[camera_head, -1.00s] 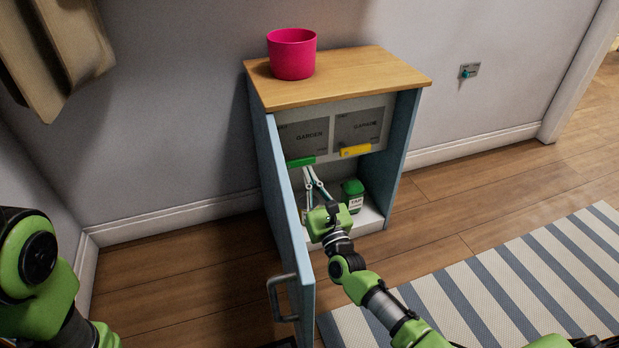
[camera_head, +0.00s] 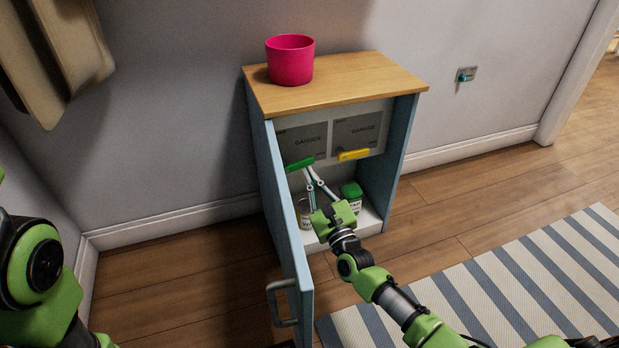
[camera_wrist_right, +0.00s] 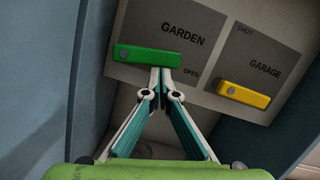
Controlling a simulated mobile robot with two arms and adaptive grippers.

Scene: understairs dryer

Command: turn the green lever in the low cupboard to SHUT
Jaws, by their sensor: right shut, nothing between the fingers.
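The green lever (camera_head: 300,164) is on the grey GARDEN plate (camera_head: 302,142) inside the low cupboard. It lies nearly level, its right end tilted slightly up compared with the yellow lever. In the wrist view the green lever (camera_wrist_right: 146,57) has OPEN printed just below its right end. My right gripper (camera_head: 307,172) is shut and empty, its fingertips directly under the right part of the lever. In the wrist view the fingertips (camera_wrist_right: 161,74) appear to meet its lower edge. The SHUT mark of this plate is not readable. My left gripper is out of view.
The yellow lever (camera_head: 354,155) is on the GARAGE plate to the right. The open blue door (camera_head: 290,235) stands close left of my right arm. A green-lidded container (camera_head: 351,194) stands on the cupboard floor. A pink pot (camera_head: 290,62) is on top.

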